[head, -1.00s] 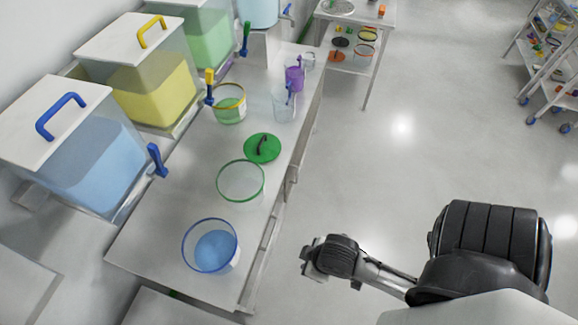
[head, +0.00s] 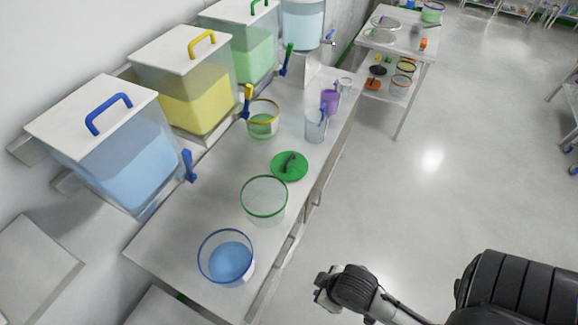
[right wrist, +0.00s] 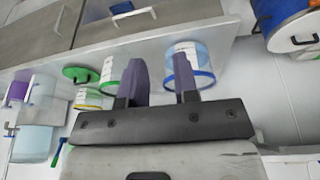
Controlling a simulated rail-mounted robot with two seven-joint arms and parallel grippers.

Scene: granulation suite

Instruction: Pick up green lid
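The green lid (head: 290,166) is a flat round disc with a dark handle. It lies on the bench beyond the green-rimmed clear container (head: 264,202), which looks empty. The right wrist view also shows the lid (right wrist: 80,74), left of the fingers. My right gripper (head: 327,288) is off the bench's right side, over the floor, away from the lid. In the right wrist view its two fingers (right wrist: 160,78) stand apart with nothing held between them. My left gripper is not in view.
The bench (head: 190,240) also holds a blue-rimmed container (head: 226,258), a yellow-rimmed container (head: 263,119), a clear jug (head: 316,125) and a purple jug (head: 330,101). Large tapped tanks (head: 125,150) line the wall. The floor (head: 430,200) to the right is clear.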

